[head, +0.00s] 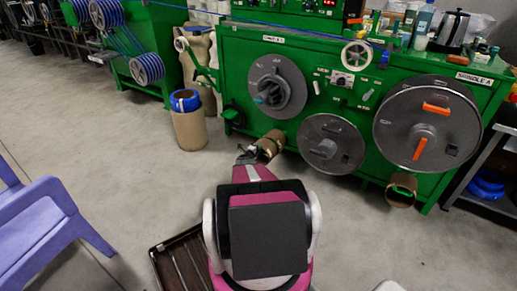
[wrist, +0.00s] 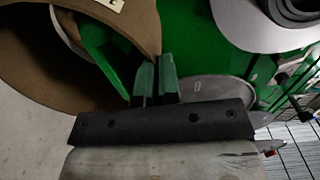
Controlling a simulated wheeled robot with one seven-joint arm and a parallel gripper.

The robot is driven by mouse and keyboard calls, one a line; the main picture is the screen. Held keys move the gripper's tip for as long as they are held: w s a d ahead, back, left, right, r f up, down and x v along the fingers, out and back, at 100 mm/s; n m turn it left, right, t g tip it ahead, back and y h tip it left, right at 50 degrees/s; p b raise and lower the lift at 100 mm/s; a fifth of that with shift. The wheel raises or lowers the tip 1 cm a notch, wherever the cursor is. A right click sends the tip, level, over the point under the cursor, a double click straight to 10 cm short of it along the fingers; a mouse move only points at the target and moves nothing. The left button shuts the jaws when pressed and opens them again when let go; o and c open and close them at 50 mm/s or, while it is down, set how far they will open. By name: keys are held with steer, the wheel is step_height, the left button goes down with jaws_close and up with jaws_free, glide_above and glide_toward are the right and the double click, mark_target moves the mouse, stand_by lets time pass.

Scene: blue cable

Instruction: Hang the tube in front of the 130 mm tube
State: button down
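A brown cardboard tube (head: 270,144) is at my gripper (head: 246,156), in front of the green machine's lower left part. In the wrist view the tube (wrist: 45,60) fills the upper left, with its open end towards the camera. My gripper's fingers (wrist: 156,80) are close together at the tube's rim, with its wall seemingly between them. Green shows through the tube's opening; I cannot tell whether a peg is inside. Another brown tube (head: 402,190) is low on the machine's right front, below the large disc. I cannot read which tube is 130 mm.
The green machine (head: 225,60) carries grey discs (head: 332,145) on its front. A brown drum with a blue top (head: 188,122) stands on the floor to the left. A purple chair (head: 45,225) is at lower left, and a dark tray (head: 180,262) lies beside my base. The floor between is clear.

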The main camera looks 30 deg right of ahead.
steer(key=shift+x, duration=1.3)
stand_by(1.6)
steer(key=shift+f, duration=0.5)
stand_by(0.7)
steer(key=c, duration=0.7)
jaws_free()
steer(key=shift+f, duration=0.2)
stand_by(0.4)
steer(key=shift+v, duration=0.8)
stand_by(1.1)
